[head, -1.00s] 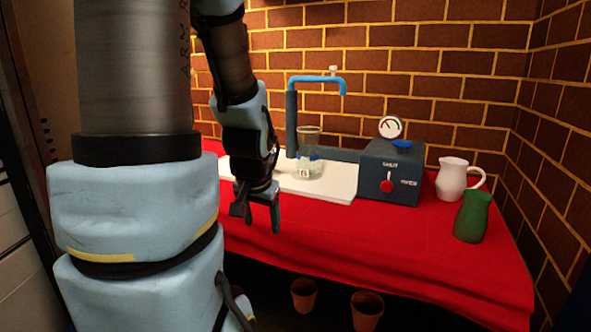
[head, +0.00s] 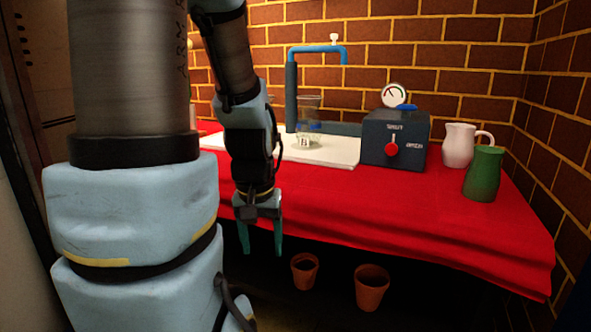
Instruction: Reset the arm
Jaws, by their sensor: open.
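My gripper (head: 262,248) hangs pointing down in front of the table's front edge, left of the middle of the head view. Its two teal fingers are apart with nothing between them. My arm comes down from the upper left and hides part of the table's left side. The gripper touches none of the things on the table, as far as I can see.
Pots (head: 304,272) (head: 370,290) stand below.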

